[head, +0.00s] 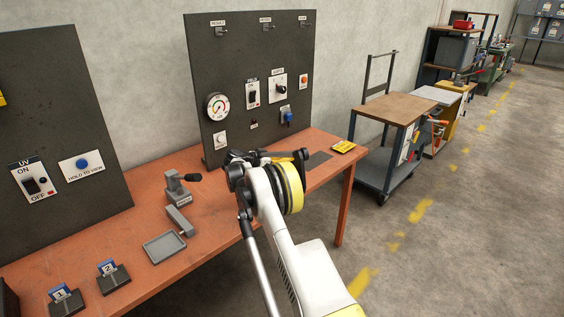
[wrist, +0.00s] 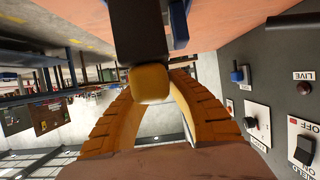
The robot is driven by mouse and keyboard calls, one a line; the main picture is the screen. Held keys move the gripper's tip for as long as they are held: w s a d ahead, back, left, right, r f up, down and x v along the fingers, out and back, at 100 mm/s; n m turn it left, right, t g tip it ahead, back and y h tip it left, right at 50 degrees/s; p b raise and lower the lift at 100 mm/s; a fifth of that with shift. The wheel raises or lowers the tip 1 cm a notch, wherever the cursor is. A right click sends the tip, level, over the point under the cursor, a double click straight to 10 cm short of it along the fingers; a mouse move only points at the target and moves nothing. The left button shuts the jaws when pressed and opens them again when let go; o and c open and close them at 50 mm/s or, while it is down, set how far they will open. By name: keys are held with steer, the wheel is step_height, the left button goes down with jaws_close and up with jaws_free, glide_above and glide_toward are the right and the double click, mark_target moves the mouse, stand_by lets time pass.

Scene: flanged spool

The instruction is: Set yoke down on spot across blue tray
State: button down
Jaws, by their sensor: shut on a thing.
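My gripper (head: 296,158) is over the right part of the workbench, beside the tall dark panel. In the wrist view its two orange fingers (wrist: 153,92) are shut on a black piece with a rounded yellow end, apparently the yoke (wrist: 150,83). The black part of the yoke runs toward the bench surface; whether it touches cannot be told. In the head view my arm hides most of it. A shallow tray (head: 163,247), looking grey, lies empty at the bench's front left. A dark flat rectangle (head: 319,158) lies on the bench just right of my gripper.
The orange-brown workbench (head: 112,232) carries a grey clamp-like fixture (head: 177,189), a grey block (head: 180,221) and two numbered stands (head: 114,277). A yellow plate (head: 343,147) lies near the right edge. The control panel (head: 255,85) rises close behind my gripper. A cart (head: 396,108) stands beyond the bench.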

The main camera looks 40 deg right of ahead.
steer(key=shift+f, duration=0.1)
steer(key=c, duration=1.3)
jaws_free()
steer(key=shift+f, duration=0.1)
